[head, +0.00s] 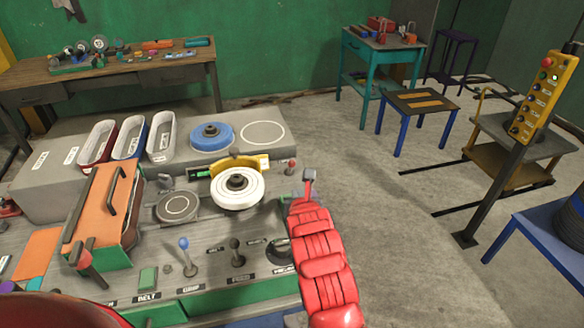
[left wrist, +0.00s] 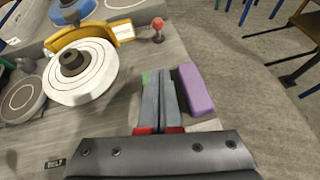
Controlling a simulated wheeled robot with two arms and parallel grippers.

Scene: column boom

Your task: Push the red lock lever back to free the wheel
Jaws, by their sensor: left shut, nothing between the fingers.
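A white grinding wheel (head: 237,188) sits on a dark hub under a yellow guard (head: 252,164) on the grey machine bench; the wheel also shows in the left wrist view (left wrist: 80,72). A small lever with a red ball knob (head: 291,163) stands upright just right of the guard; the knob shows at the top of the left wrist view (left wrist: 158,23). My left gripper (head: 309,177) is just right of the knob in the head view, apart from it. Its grey fingers (left wrist: 160,82) are shut and empty in the left wrist view. My right gripper is not seen.
A purple block (left wrist: 195,90) lies beside the fingers. A blue wheel (head: 212,135) and several trays stand behind; a blue-knobbed lever (head: 187,257) and a black-knobbed lever (head: 236,252) stand in front. Open floor lies right of the bench.

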